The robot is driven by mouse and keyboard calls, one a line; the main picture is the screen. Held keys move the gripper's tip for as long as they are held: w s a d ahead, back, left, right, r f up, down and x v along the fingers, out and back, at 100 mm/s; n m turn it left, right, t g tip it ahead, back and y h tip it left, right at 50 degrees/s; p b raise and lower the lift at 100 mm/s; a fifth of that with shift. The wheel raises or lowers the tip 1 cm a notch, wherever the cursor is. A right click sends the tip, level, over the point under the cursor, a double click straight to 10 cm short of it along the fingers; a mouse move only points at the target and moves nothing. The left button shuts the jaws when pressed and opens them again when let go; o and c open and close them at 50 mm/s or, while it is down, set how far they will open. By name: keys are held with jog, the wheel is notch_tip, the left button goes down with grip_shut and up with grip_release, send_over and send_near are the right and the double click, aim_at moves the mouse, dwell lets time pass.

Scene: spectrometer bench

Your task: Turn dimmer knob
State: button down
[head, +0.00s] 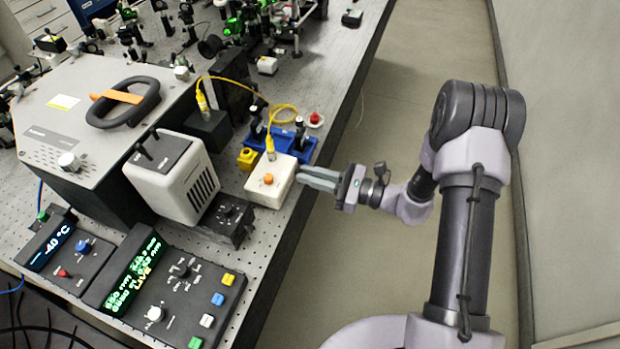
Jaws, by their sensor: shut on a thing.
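A small white box (262,186) with an orange knob (268,179) on its top stands near the right edge of the optical table. My gripper (303,177) reaches in from the right, with its grey fingers level at the box's right side. The fingers are shut on a small part at that side, which appears to be the dimmer knob; the fingertips mostly hide it. The orange top knob is clear of the fingers.
A yellow cable (288,107) plugs into the box's back. A blue tray (283,142) and a red-topped part (315,119) stand behind. A white vented unit (172,180) is to the left, control panels (180,290) in front. The floor right of the table is clear.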

jog(key=c, duration=1.4)
grip_release()
jog(key=shift+d, duration=0.1)
jog(key=p+v, duration=0.3)
jog(key=v, duration=1.4)
jog(key=shift+s+d, duration=0.1)
